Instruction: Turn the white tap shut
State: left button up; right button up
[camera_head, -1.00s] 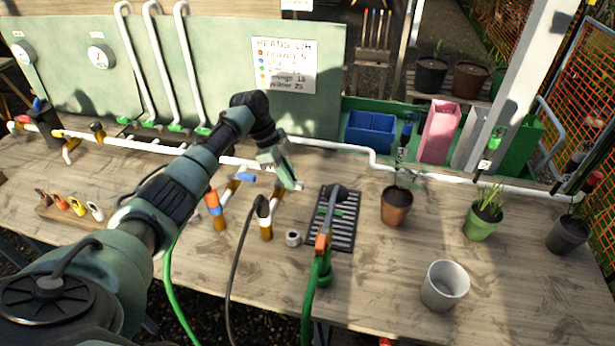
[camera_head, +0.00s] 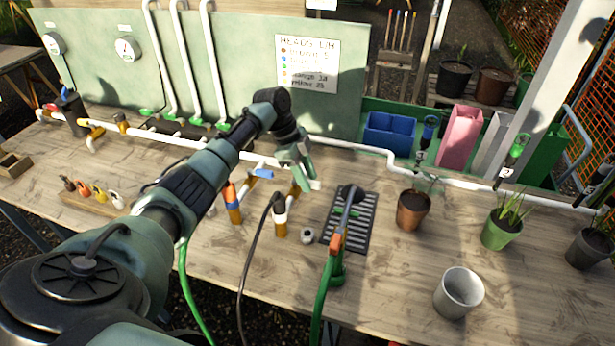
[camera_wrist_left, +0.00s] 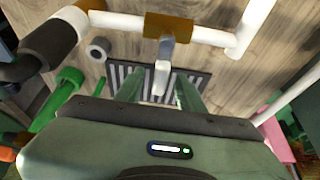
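The white tap has a white lever on a brass body; the lever (camera_wrist_left: 162,76) hangs between my left gripper's fingers in the left wrist view. My left gripper (camera_wrist_left: 160,92) is open, one finger on each side of the lever; I cannot tell whether either touches it. The brass body (camera_wrist_left: 168,28) sits on a white pipe just beyond the fingertips. In the head view my left gripper (camera_head: 307,182) points down at this tap and hides most of it. My right gripper is not in view.
A blue tap (camera_head: 263,173) stands just left of my left gripper. A hose connector with a black hose (camera_head: 280,220) and a green hose (camera_head: 322,300) stand in front. A black drain grate (camera_head: 360,228), copper pot (camera_head: 412,208) and grey cup (camera_head: 459,294) are to the right.

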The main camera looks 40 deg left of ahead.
pick_arm(q)
jog(key=b+v, duration=0.2)
jog(key=v, duration=0.5)
jog(key=shift+a+r, duration=0.1)
jog(key=shift+r, duration=0.25)
